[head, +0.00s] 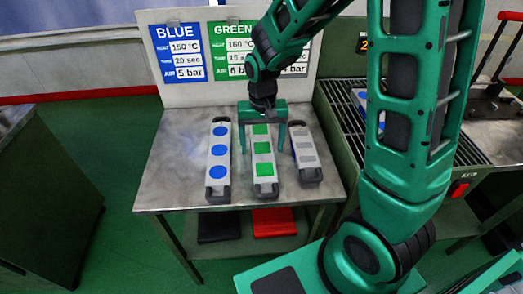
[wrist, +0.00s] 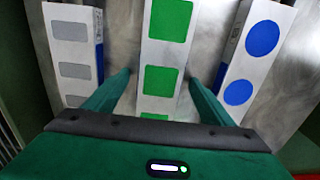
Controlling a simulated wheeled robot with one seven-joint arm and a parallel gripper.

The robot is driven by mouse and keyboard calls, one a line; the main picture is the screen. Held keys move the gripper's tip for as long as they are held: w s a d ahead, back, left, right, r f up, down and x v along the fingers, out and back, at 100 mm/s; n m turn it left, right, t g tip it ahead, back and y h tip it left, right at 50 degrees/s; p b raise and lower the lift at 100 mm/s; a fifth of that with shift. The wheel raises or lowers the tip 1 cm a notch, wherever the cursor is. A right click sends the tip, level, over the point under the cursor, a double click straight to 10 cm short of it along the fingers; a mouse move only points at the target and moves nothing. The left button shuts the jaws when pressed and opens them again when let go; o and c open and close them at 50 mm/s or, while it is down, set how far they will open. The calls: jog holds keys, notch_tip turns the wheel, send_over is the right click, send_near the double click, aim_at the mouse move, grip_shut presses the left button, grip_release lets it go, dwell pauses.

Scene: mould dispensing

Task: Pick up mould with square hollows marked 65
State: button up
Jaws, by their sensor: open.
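A white mould with green square hollows (head: 262,157) lies lengthwise on a metal table (head: 175,170), between two others. In the wrist view the green-square mould (wrist: 165,50) runs up the middle. My gripper (head: 262,150) is open above its far part, one finger on each side. In the wrist view my gripper (wrist: 160,80) shows the mould between its fingers, with a gap on both sides. I cannot tell how far the fingertips are above the table. A mould with grey square hollows (head: 305,154) lies to the right in the head view. No number 65 is readable on any mould.
A mould with blue round hollows (head: 219,161) lies close on the left in the head view. A sign board (head: 215,90) with blue and green panels stands behind the table. A slatted conveyor (head: 355,115) is on the right. Black and red items (head: 273,223) lie below.

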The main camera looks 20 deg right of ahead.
jog(key=c, duration=1.8)
jog(key=shift+w+r, duration=0.1)
